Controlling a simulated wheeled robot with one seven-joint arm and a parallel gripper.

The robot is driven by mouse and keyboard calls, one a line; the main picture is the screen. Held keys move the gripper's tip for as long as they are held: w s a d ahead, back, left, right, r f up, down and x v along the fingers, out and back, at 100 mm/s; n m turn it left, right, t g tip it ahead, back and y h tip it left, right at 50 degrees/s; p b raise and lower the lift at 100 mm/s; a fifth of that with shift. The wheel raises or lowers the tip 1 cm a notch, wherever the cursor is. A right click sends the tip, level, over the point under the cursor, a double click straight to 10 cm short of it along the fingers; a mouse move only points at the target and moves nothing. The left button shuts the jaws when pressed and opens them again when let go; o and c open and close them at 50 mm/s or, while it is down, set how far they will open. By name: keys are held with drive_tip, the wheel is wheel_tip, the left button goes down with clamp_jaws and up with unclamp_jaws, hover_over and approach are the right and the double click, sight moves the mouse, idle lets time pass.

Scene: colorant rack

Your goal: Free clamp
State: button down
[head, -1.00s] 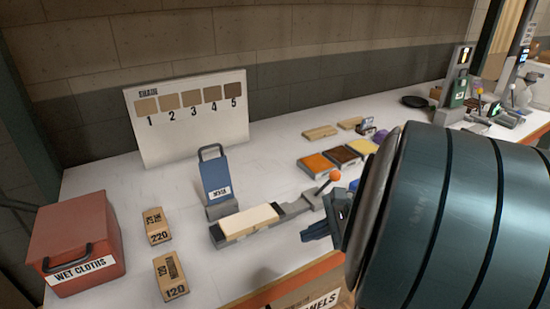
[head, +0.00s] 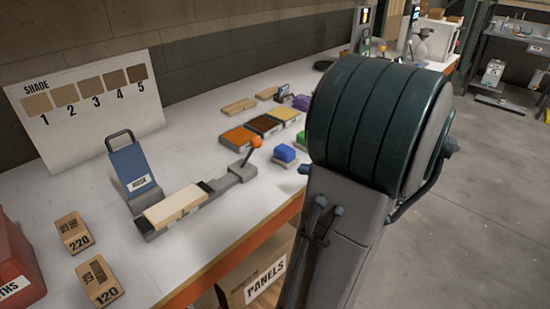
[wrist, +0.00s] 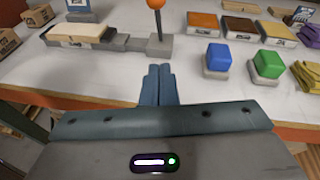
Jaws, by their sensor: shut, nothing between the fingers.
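The clamp (head: 215,187) is a grey bar fixture on the white bench, with a lever topped by an orange ball knob (head: 257,142). The lever stands up, slightly tilted, at the clamp's right end. A pale wooden panel (head: 174,206) lies on the clamp's left part. In the wrist view the clamp (wrist: 126,43) runs across the upper left, with the orange knob (wrist: 155,4) at the top edge. My gripper (wrist: 158,70) is shut and empty, pointing at the bench just in front of the clamp's lever end.
A blue block (wrist: 218,57) and a green block (wrist: 268,64) stand on small bases right of my gripper. A blue upright holder (head: 133,167) stands behind the panel. Sanding blocks (head: 74,233) lie at left. Colour trays (head: 238,138) sit behind the clamp. The bench's front edge is close.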

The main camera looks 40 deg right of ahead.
approach(250, 153)
drive_tip(key=f, duration=0.1)
drive_tip(key=w+f, duration=0.1)
drive_tip(key=f, duration=0.1)
drive_tip(key=shift+w+d+f, duration=0.2)
drive_tip(key=shift+w+f, duration=0.1)
drive_tip(key=w, duration=0.1)
drive_tip(key=w+a+r, duration=0.1)
drive_tip(key=w+r+p, duration=0.1)
drive_tip(key=shift+w+a, duration=0.15)
drive_tip(key=shift+w, duration=0.15)
drive_tip(key=shift+r+p, duration=0.1)
drive_tip(key=shift+p, duration=0.2)
